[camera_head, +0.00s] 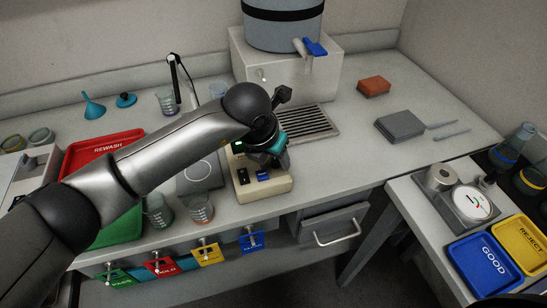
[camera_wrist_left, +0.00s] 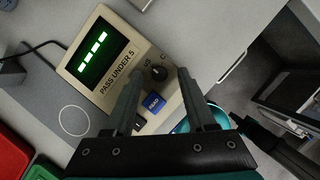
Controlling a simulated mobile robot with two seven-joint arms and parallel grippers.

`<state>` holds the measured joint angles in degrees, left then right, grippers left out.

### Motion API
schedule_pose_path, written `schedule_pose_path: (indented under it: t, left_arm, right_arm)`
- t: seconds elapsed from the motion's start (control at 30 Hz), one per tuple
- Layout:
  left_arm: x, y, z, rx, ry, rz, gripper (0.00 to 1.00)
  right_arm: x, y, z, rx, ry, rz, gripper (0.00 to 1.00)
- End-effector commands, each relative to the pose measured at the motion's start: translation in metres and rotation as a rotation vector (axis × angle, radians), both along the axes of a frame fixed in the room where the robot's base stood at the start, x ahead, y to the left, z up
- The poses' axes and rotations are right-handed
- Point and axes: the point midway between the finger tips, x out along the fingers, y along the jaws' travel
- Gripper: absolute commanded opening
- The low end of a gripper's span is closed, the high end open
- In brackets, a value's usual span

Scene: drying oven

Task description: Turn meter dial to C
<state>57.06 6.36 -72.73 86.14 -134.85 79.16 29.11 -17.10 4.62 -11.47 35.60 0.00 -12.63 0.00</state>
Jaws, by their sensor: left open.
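The beige meter (camera_head: 262,188) stands on the bench below my left gripper, which hides much of its face in the head view. In the left wrist view the meter (camera_wrist_left: 122,70) shows a lit green display (camera_wrist_left: 99,53), the printed text "PASS UNDER 5", a black round dial (camera_wrist_left: 158,73) and a blue button (camera_wrist_left: 153,102). Marks "uS" and "C" sit beside the dial; I cannot tell clearly which one its pointer faces. My left gripper (camera_head: 272,157) is open and empty. In the wrist view its fingertips (camera_wrist_left: 160,84) lie on either side of the dial, apart from it.
Beakers (camera_head: 200,209) stand left of the meter near the front edge, beside a grey plate (camera_head: 199,174). A red REWASH tray (camera_head: 98,151) lies farther left. A metal grille (camera_head: 305,121) is behind right.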

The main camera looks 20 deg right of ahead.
Motion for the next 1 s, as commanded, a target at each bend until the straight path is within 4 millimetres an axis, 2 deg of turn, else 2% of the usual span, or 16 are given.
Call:
schedule_pose_path:
  t: [0.3, 0.8, 1.0]
  left_arm:
    - [0.0007, -0.0007, -0.0024, 0.000, 0.000, -0.001, 0.56]
    - [0.0008, -0.0006, -0.0020, 0.000, 0.000, 0.000, 0.01]
    - [0.0007, -0.0005, -0.0019, 0.000, 0.000, 0.000, 0.00]
  right_arm:
    - [0.0001, 0.0004, -0.0002, 0.001, -0.001, 0.001, 0.00]
    - [-0.0006, 0.0004, -0.0004, 0.001, 0.000, 0.001, 0.00]
    - [-0.0009, 0.0003, -0.0004, 0.001, 0.001, 0.000, 0.00]
